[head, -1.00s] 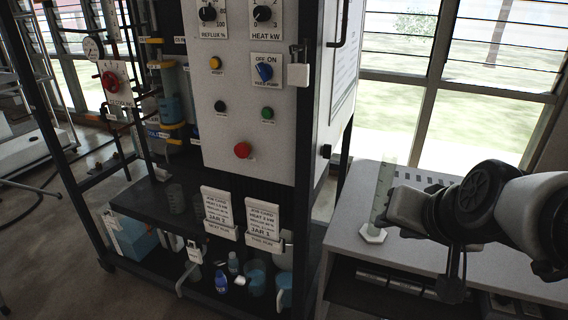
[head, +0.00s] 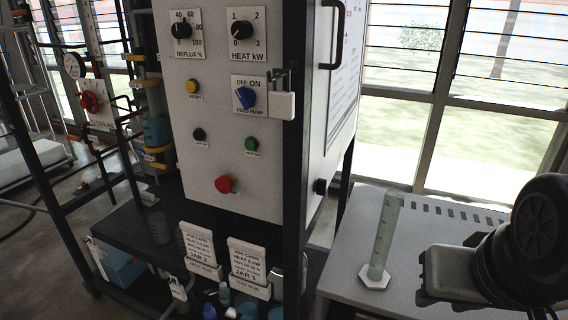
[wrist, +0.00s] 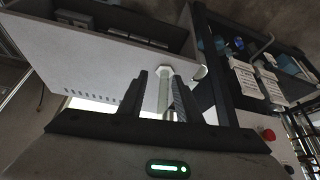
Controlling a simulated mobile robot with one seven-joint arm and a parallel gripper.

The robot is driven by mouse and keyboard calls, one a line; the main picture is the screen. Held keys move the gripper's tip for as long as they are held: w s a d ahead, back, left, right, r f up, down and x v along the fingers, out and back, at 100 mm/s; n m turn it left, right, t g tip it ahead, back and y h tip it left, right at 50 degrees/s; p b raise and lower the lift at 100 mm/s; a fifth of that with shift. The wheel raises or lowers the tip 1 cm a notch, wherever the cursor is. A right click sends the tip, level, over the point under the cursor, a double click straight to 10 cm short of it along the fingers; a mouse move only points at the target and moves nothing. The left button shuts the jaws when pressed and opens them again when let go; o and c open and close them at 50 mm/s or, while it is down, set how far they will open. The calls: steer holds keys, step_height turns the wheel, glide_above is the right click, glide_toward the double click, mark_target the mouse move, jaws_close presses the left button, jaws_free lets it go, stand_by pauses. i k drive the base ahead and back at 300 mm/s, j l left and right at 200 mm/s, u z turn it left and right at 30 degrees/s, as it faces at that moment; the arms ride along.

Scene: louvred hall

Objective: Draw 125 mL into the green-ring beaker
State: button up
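A clear measuring cylinder (head: 384,238) with a white hexagonal foot stands upright on the grey side bench, to the right of the rig. In the wrist view the cylinder (wrist: 164,92) shows between the two fingers. My gripper (wrist: 160,76) is open and empty; the cylinder seems to stand beyond the fingertips, and I cannot tell how far. In the head view my arm is at the right edge and the fingers are not clear. A clear beaker (head: 157,225) stands on the rig's black shelf. I can make out no green ring on it.
The control panel (head: 221,130) stands left of the bench. Two job cards (head: 248,262) hang at the shelf front, marked JAR 2 and JAR 1. Blue-capped bottles (head: 224,294) are below. The grey bench (head: 345,225) is clear around the cylinder; windows stand behind.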

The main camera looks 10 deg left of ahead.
mark_target(157, 221)
steer(key=u, duration=1.6)
steer(key=j, duration=0.15)
steer(key=i+j+z, duration=0.1)
steer(key=j, duration=1)
steer(key=i+j+z, duration=0.1)
steer(key=i+j, duration=0.25)
steer(key=i, duration=0.2)
steer(key=i+j+z, duration=0.1)
steer(key=i+j, duration=0.3)
steer(key=i, duration=0.15)
steer(key=i+l+z, duration=0.1)
steer(key=l, duration=0.15)
